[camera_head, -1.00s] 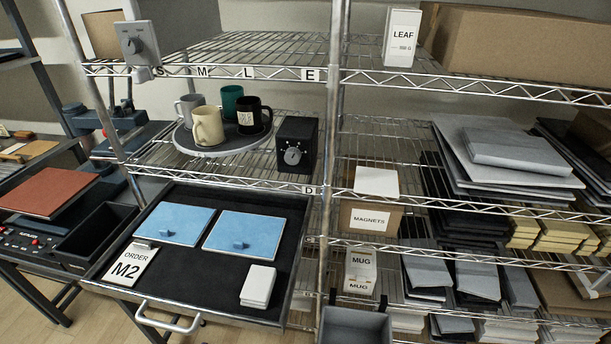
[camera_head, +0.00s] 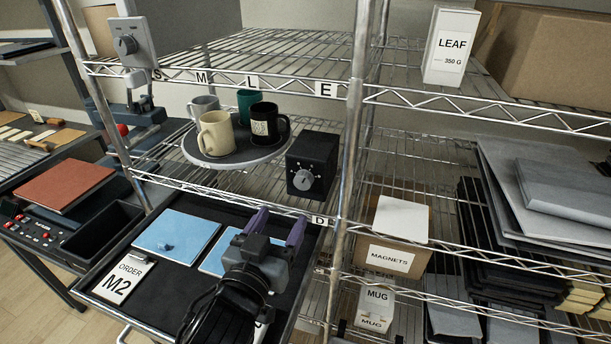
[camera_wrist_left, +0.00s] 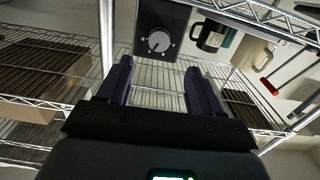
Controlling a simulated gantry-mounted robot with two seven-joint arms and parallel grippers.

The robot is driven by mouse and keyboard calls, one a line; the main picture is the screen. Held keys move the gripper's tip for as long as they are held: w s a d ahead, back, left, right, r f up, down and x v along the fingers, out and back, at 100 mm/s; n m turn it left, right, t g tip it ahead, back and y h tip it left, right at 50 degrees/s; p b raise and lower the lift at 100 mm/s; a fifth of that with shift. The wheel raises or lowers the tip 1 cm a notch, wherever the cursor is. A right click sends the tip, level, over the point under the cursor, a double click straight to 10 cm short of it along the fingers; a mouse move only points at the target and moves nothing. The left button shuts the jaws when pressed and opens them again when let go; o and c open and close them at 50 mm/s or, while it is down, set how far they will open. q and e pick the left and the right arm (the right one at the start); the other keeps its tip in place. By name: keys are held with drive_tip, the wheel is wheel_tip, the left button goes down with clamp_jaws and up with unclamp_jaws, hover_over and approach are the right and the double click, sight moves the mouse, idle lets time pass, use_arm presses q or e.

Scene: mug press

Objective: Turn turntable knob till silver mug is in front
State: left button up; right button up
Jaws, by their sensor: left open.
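The round turntable (camera_head: 190,152) stands on the middle shelf with several mugs on it. A cream mug (camera_head: 216,133) is nearest the front, the silver-grey mug (camera_head: 203,105) is behind it at the left, a green mug (camera_head: 247,100) is at the back and a black mug (camera_head: 268,124) is at the right. The black control box to the right carries the grey knob (camera_head: 306,180), which also shows in the left wrist view (camera_wrist_left: 158,41). My left gripper (camera_head: 277,225) is open and empty, below and in front of the knob, apart from it. My right gripper is not in view.
A drawer holding blue panels (camera_head: 176,236) and an M2 order card (camera_head: 118,279) lies under my left arm. A shelf post (camera_head: 354,130) stands right of the knob box, beside a MAGNETS box (camera_head: 392,256). A shelf edge (camera_head: 230,197) runs below the knob.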

sight(302, 183)
use_arm(q)
drive_tip(key=p+x, duration=0.1)
drive_tip(key=x, duration=0.3)
drive_tip(key=p+x, duration=0.1)
drive_tip(key=x, duration=0.4)
drive_tip(key=shift+w+d+r+p, duration=0.2)
drive_tip(key=shift+w+p, duration=0.1)
drive_tip(key=shift+p, duration=0.1)
drive_tip(key=shift+w+d+f, duration=0.1)
drive_tip(key=shift+w+d, duration=0.1)
drive_tip(key=shift+w, duration=0.3)
drive_tip(key=c, duration=1.1)
drive_tip(key=shift+o, duration=0.2)
